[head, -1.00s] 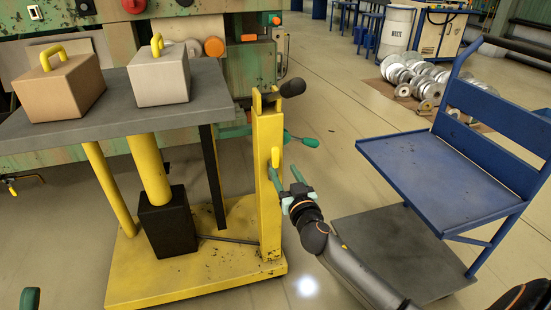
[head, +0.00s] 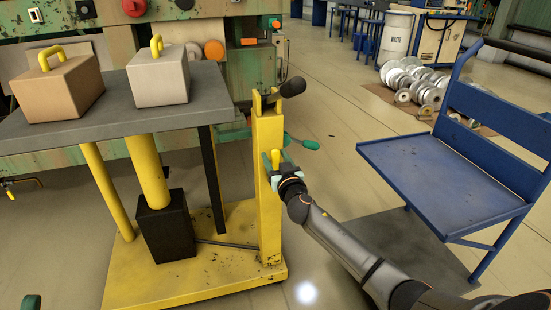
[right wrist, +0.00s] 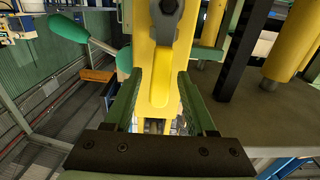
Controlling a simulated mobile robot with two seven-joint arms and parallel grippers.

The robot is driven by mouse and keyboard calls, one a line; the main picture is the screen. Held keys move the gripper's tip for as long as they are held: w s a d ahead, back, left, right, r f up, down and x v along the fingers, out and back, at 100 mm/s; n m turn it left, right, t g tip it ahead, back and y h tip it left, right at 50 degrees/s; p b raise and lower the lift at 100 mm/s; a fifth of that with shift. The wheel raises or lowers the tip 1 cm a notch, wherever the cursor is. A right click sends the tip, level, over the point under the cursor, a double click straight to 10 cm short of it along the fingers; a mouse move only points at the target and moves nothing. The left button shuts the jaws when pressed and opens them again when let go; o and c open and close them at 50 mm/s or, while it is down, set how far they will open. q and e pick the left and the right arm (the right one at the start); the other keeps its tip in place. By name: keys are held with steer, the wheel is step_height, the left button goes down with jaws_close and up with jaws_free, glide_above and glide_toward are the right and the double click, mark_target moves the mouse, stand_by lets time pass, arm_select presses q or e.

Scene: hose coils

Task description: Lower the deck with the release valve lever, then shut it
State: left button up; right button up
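The release valve lever (head: 276,158) is a short yellow handle on the yellow post (head: 268,215) of the lift. It also shows in the right wrist view (right wrist: 160,95), hanging down from a grey pivot bolt. My right gripper (head: 274,164) has its green fingers on either side of the lever, apart, with no clear grip visible. The grey deck (head: 100,122) stands raised on yellow columns, with a brown weight (head: 60,92) and a pale weight (head: 158,80) on it. A dark green tip at the bottom left edge may be my left gripper (head: 30,302); its state is hidden.
A black-knobbed handle (head: 292,87) tops the post. A teal-knobbed handle (head: 304,144) sticks out behind the post. A green machine (head: 255,62) stands behind the deck.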

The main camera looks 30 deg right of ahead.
jaws_close()
stand_by(1.3)
